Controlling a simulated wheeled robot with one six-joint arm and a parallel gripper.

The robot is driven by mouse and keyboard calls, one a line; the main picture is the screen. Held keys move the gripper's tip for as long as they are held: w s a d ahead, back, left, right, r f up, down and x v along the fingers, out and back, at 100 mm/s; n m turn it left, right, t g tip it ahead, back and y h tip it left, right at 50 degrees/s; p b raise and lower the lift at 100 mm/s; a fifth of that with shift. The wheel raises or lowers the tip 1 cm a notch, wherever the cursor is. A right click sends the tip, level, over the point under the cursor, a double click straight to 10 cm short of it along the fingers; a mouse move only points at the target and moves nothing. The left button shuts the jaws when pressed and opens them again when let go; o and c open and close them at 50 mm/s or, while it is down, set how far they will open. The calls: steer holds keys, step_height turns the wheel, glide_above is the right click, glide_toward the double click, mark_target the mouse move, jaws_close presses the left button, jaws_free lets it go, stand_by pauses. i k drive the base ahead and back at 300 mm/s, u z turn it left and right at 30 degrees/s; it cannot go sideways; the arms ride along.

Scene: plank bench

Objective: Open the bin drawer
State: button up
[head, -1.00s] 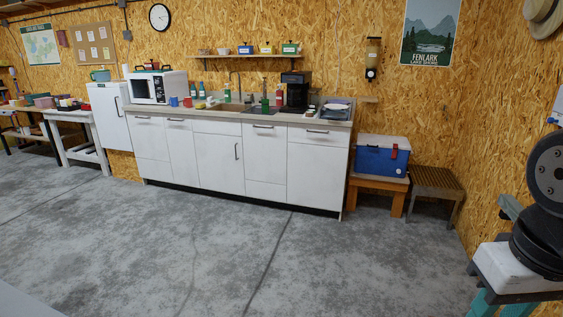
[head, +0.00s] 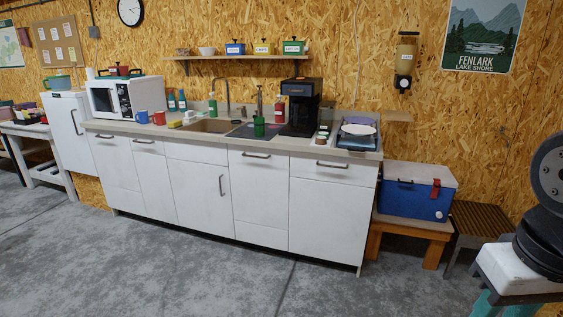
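A white kitchen unit (head: 200,190) stands along the back wall in the head view. Its fronts all look closed. Top drawer fronts with grey bar handles show at the far left (head: 105,144), left of centre (head: 145,148), right of centre (head: 256,162) and at the right (head: 332,171). A cupboard door (head: 200,194) with an upright handle is in the middle. No label marks which front is the bin drawer, so I cannot tell it apart. My gripper is outside the view; only part of my arm shows at the right edge.
The counter (head: 290,145) holds a microwave (head: 125,97), a black coffee maker (head: 301,105), mugs and bottles. A blue cooler (head: 415,197) on a wooden bench (head: 407,225) and a slatted stool (head: 478,222) stand to the right. The concrete floor (head: 190,270) in front is clear.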

mark_target(259, 177)
steer(key=i, duration=1.95)
steer(key=u, duration=1.25)
steer(key=i, duration=0.65)
steer(key=z, duration=1.1)
